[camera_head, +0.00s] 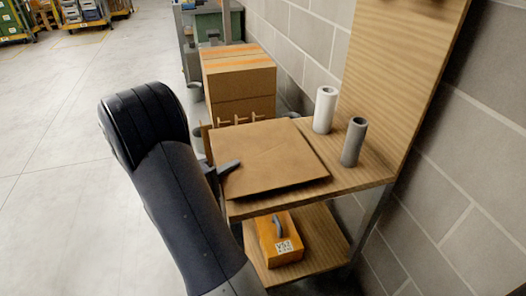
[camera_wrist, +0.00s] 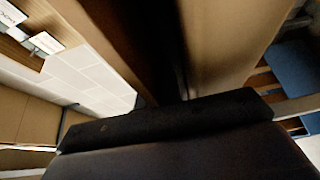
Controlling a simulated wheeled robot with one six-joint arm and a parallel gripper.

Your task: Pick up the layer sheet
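The layer sheet (camera_head: 270,150) is a flat, square brown sheet, lying on the top of a wooden stand (camera_head: 350,174) in the head view. Its front edge shows slightly above the wood. My gripper (camera_head: 226,169) is at the sheet's left edge, with one grey finger showing over or against that edge. My arm hides the rest of the gripper, so I cannot tell whether it is open or closed on the sheet. In the wrist view a large brown surface fills the upper right very close, and I cannot tell if it is the sheet.
A white roll (camera_head: 325,110) and a grey roll (camera_head: 353,142) stand upright behind the sheet's right side. An orange case (camera_head: 279,240) sits on the lower shelf. A large cardboard box (camera_head: 238,80) stands behind. A block wall is at right; open floor (camera_head: 60,130) lies left.

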